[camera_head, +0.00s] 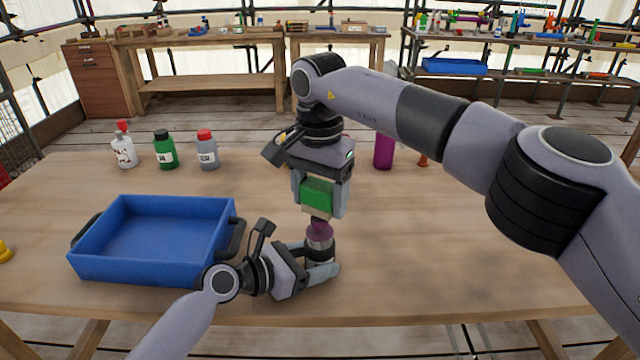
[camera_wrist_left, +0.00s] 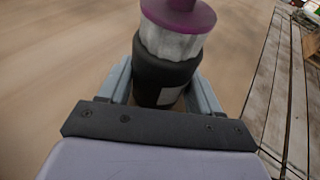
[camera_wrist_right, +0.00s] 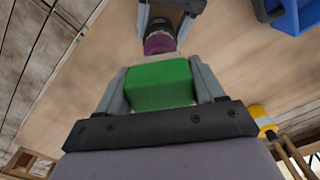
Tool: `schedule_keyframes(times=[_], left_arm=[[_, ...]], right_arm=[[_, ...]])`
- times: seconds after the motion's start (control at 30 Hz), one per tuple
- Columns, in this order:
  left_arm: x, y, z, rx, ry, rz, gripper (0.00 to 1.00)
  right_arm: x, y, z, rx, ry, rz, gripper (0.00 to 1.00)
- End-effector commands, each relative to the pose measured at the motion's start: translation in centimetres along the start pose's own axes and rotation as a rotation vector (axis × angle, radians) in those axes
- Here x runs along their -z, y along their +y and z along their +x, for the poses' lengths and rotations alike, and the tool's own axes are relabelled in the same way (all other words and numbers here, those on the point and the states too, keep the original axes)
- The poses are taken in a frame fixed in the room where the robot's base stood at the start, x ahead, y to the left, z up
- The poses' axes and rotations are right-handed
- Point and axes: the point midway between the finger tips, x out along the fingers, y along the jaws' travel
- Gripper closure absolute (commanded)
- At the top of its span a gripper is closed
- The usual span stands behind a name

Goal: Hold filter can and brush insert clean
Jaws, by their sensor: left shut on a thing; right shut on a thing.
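The filter can (camera_head: 320,252) is dark with a white label and stands upright between the fingers of my left gripper (camera_head: 324,272), low over the table. My left gripper is shut on it. A grey-white insert with a purple top (camera_wrist_left: 178,28) sticks up out of the can in the left wrist view. My right gripper (camera_head: 320,200) is above and shut on a green brush block (camera_head: 317,192) with a tan underside. The brush also shows in the right wrist view (camera_wrist_right: 160,85). The brush is directly over the purple top; I cannot tell whether they touch.
A blue tray (camera_head: 122,268) stands on the table at the left. A white bottle (camera_head: 124,152), a green bottle (camera_head: 165,150) and a grey bottle (camera_head: 207,152) stand behind it. A purple cylinder (camera_head: 383,153) stands behind my right arm. The table's right side is clear.

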Motion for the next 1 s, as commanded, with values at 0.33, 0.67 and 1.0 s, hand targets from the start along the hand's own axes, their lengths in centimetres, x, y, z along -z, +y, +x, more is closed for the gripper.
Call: schedule_keyframes(times=[0.33,0.67,1.0], left_arm=[[0.01,-0.01,0.01,0.000,0.000,0.000,0.54],[0.01,-0.02,0.01,0.000,0.000,0.000,0.54],[0.01,-0.02,0.01,0.000,0.000,0.000,0.54]], right_arm=[[0.03,0.00,0.06,0.001,0.001,0.000,0.56],[0.03,0.00,0.14,0.001,0.001,0.000,0.56],[0.04,0.00,0.55,0.001,0.001,0.000,0.56]])
